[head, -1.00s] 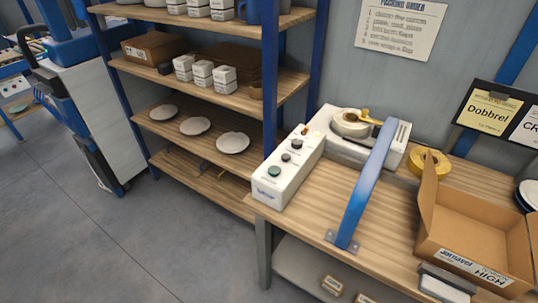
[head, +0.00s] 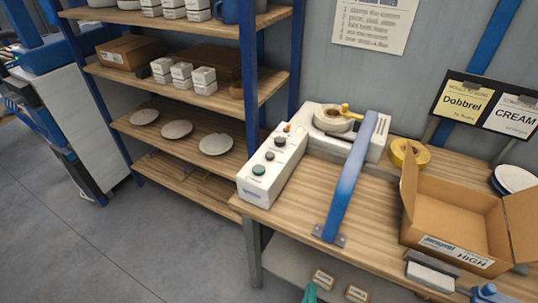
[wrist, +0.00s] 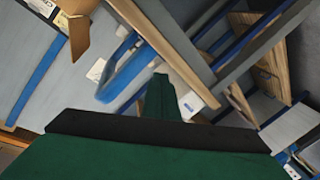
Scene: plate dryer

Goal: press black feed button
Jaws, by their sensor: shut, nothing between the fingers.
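A white control box (head: 270,172) sits at the left end of the wooden bench. On its top are a green button (head: 258,170), a dark button (head: 269,156), another dark button (head: 280,141) and a small orange part near the back. Their labels are too small to read, so I cannot tell which is the feed button. My green gripper (head: 311,293) just enters the bottom edge of the head view, below and in front of the bench, apart from the box. In the wrist view my gripper (wrist: 160,98) is shut and empty.
A blue arch (head: 347,180) stands on the bench right of the box, beside the white tape machine (head: 375,142). An open cardboard box (head: 425,225) and yellow tape roll (head: 422,155) are further right. Shelves (head: 190,145) with plates stand left. Small boxes lie below the bench.

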